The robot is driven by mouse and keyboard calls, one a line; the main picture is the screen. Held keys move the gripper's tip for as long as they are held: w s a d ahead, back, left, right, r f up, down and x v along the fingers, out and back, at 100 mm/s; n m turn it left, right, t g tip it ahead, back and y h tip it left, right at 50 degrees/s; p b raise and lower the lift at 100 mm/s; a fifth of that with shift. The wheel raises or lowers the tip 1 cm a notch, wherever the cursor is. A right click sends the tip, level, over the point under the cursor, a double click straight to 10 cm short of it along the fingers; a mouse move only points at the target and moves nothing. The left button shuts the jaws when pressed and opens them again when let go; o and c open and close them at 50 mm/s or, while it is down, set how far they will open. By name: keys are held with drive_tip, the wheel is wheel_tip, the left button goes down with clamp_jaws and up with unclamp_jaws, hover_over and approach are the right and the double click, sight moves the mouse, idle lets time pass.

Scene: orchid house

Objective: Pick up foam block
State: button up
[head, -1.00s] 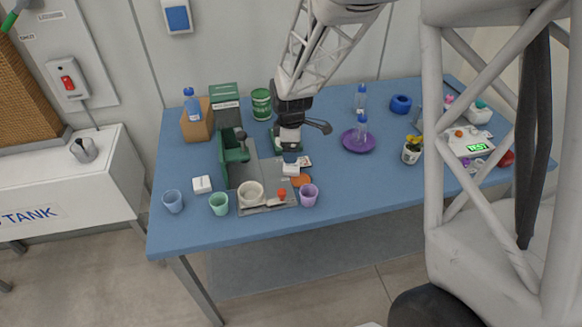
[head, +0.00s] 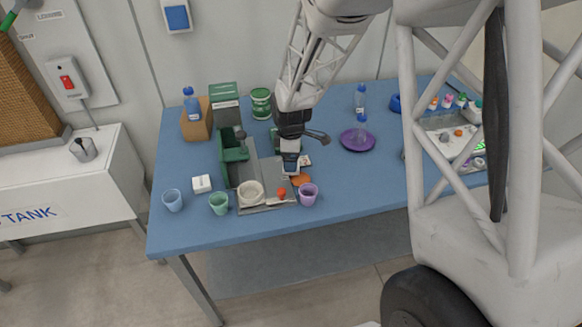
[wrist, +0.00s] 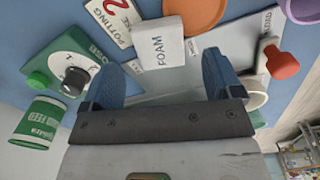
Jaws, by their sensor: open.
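The white foam block (wrist: 160,43), marked FOAM, stands out in the wrist view just beyond my fingertips, roughly centred between them. My gripper (wrist: 162,75) is open, with its two blue fingers apart and nothing between them. In the head view my gripper (head: 290,166) is low over the right part of the grey tray on the blue table, and it hides most or all of the foam block there. I cannot tell the exact height gap between fingertips and block.
A potting card (wrist: 110,20) and an orange disc (wrist: 197,12) lie close to the block. A green box with a black knob (wrist: 75,80) is left in the wrist view; a red-knobbed tool (wrist: 282,62) is right. Cream pot (head: 250,192) and lilac cup (head: 308,195) stand near the front.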

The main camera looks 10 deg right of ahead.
drive_tip(key=shift+f, duration=1.85)
drive_tip(key=c, duration=1)
